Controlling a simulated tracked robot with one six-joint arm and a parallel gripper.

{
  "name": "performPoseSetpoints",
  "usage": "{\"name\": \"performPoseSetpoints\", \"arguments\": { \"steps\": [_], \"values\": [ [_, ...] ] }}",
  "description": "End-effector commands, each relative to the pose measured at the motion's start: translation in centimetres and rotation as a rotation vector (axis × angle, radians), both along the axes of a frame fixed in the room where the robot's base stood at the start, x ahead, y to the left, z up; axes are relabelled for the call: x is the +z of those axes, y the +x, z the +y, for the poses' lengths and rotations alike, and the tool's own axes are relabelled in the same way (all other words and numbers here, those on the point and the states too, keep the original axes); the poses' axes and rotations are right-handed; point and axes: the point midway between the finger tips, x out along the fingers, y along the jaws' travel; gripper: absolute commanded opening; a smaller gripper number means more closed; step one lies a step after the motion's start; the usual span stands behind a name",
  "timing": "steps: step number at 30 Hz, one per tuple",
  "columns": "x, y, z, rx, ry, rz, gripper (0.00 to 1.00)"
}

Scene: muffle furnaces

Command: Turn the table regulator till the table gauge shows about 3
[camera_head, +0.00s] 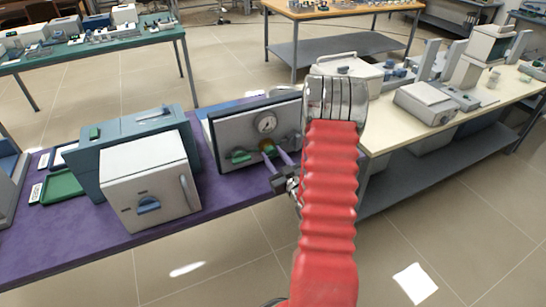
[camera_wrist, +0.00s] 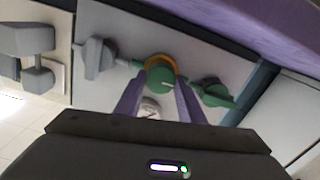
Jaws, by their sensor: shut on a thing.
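The table regulator (camera_head: 268,146) is a round green knob with a yellow ring on the front of a grey panel (camera_head: 226,128). In the wrist view the knob (camera_wrist: 160,76) has a pale pointer mark on its face. My gripper (camera_head: 270,153) is shut on it, with one purple finger on each side in the wrist view (camera_wrist: 159,84). In the wrist view the gauge (camera_wrist: 151,108) shows partly between my fingers.
A green valve handle (camera_head: 240,157) is beside the knob; it shows in the wrist view too (camera_wrist: 213,92). A grey valve (camera_wrist: 97,57) is on the other side. A white furnace (camera_head: 150,180) stands left on the purple table (camera_head: 100,243). A cream bench (camera_head: 400,135) stands right.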

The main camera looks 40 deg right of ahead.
Motion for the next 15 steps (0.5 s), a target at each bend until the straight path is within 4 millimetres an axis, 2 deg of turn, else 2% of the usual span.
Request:
{"name": "performPoseSetpoints", "arguments": {
  "steps": [8,15],
  "values": [
    [-0.05,0.1,0.12,0.006,0.062,-0.017,0.13],
    [-0.05,0.08,0.05,0.006,0.2,-0.057,0.13]
  ]
}}
